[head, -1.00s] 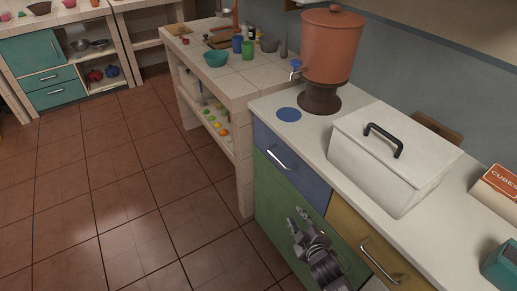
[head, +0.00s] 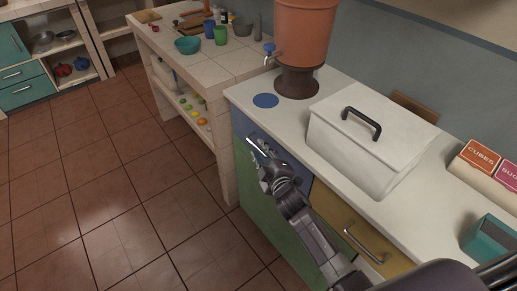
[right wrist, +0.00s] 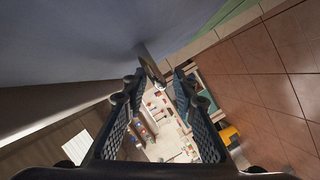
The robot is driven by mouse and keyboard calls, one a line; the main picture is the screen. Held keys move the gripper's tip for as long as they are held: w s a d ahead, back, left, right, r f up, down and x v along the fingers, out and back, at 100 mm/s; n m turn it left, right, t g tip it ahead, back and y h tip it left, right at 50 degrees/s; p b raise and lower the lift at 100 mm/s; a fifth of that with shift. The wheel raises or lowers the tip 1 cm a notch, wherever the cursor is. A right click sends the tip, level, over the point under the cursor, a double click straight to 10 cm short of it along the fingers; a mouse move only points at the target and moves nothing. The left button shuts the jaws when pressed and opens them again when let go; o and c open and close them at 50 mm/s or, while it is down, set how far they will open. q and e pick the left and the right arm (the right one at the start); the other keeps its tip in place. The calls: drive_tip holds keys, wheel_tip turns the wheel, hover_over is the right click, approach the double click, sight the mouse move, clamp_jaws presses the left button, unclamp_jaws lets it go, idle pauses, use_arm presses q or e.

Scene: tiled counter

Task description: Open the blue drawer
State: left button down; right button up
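The blue drawer (head: 241,123) is in the head view, at the top of the counter front above a green door. It looks closed, its face flush with the counter. Its metal handle (head: 253,145) is partly hidden by my right gripper (head: 267,160), which is right in front of it. In the right wrist view, the blue drawer face (right wrist: 70,40) fills the upper left, and the handle (right wrist: 150,66) sticks out toward the gap between the tips of my right gripper (right wrist: 158,80). The fingers are apart, with nothing gripped between them. My left gripper is not in view.
A yellow drawer (head: 331,212) with a metal handle is to the right of the blue one. A white lidded box (head: 350,155) and an orange dispenser (head: 305,30) stand on the counter. The tiled floor (head: 110,190) in front is clear.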

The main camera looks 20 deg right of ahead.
drive_tip(key=shift+w+f, duration=0.15)
drive_tip(key=shift+w, duration=0.55)
drive_tip(key=shift+c, duration=0.6)
clamp_jaws()
